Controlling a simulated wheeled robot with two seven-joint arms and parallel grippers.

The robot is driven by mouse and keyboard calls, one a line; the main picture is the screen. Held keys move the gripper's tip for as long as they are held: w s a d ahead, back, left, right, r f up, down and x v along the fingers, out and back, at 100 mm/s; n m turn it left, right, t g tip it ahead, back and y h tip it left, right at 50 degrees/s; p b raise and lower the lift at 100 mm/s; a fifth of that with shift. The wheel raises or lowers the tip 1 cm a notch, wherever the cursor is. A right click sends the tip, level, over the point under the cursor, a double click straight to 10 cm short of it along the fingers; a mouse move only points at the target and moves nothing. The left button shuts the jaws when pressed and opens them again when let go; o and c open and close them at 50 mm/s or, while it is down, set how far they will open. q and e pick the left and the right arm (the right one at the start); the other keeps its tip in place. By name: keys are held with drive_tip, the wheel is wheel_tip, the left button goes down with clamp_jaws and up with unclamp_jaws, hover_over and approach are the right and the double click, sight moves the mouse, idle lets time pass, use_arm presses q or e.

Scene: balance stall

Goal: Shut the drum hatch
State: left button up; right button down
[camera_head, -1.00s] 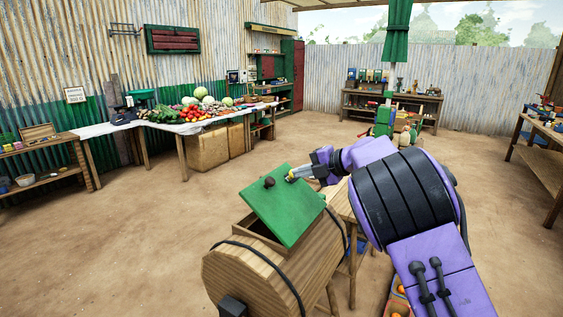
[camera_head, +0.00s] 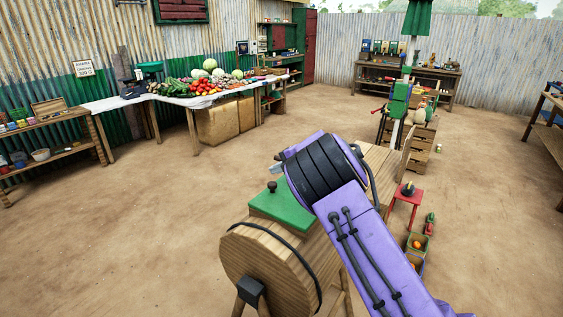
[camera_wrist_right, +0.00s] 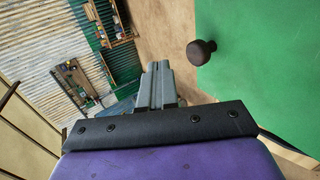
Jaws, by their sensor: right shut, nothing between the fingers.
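The wooden drum (camera_head: 262,262) stands in the lower middle of the head view. Its green hatch (camera_head: 285,208) with a dark round knob (camera_head: 272,186) lies low over the drum's top; whether it is fully flush I cannot tell. In the right wrist view the hatch (camera_wrist_right: 265,60) and knob (camera_wrist_right: 201,52) fill the right side. My right gripper (camera_wrist_right: 158,68) is shut and empty, left of the knob and apart from it in the picture. My left gripper is not in view.
A red stool (camera_head: 408,195) and crates of produce (camera_head: 416,243) stand on the ground right of the drum. A produce table (camera_head: 170,100) is at the back left, and a workbench (camera_head: 405,75) at the back. The dirt floor left of the drum is clear.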

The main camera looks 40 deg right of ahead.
sight(271, 183)
drive_tip(key=w+f, duration=0.1)
drive_tip(key=a+f, duration=0.1)
drive_tip(key=shift+w+f+b, duration=0.3)
drive_tip(key=shift+w+f, duration=0.05)
drive_tip(key=shift+w, duration=0.05)
drive_tip(key=shift+w+f, duration=0.15)
drive_tip(key=shift+f, duration=0.4)
